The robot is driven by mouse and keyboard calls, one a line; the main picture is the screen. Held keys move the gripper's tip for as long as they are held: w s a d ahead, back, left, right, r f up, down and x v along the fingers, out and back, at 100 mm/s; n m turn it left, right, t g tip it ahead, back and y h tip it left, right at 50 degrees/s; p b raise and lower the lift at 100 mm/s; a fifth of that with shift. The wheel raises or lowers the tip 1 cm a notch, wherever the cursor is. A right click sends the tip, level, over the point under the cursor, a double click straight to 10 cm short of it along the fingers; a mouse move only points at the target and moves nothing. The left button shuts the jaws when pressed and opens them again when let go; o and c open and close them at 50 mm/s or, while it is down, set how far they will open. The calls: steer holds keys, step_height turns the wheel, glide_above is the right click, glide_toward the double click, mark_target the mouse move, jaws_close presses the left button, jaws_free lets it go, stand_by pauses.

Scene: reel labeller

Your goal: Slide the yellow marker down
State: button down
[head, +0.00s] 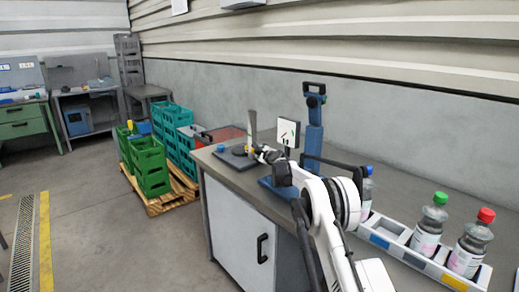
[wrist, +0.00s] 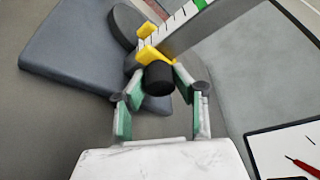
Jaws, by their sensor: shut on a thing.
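The yellow marker (wrist: 150,52) sits around an upright pale scale strip (wrist: 176,27) with black tick marks and a green mark, in the wrist view. A black round knob (wrist: 159,78) sticks out from the marker toward me. My gripper (wrist: 159,84) is shut on this knob, one finger on each side. In the head view my gripper (head: 262,154) is at the lower part of the scale post (head: 252,126), which stands on a dark base plate (head: 233,160). The marker is small and partly hidden there.
A white panel with a red needle (wrist: 305,167) is close at the lower right; the panel also shows in the head view (head: 288,131). A blue stand (head: 314,135) rises behind my arm. A bottle tray (head: 399,254) is on the bench at the right.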

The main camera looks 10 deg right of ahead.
steer(key=shift+f, duration=0.25)
steer(key=c, duration=1.4)
jaws_free()
steer(key=shift+o, duration=0.2)
steer(key=shift+s+r, duration=0.1)
steer(key=shift+s, duration=0.05)
steer(key=shift+v, duration=5.9)
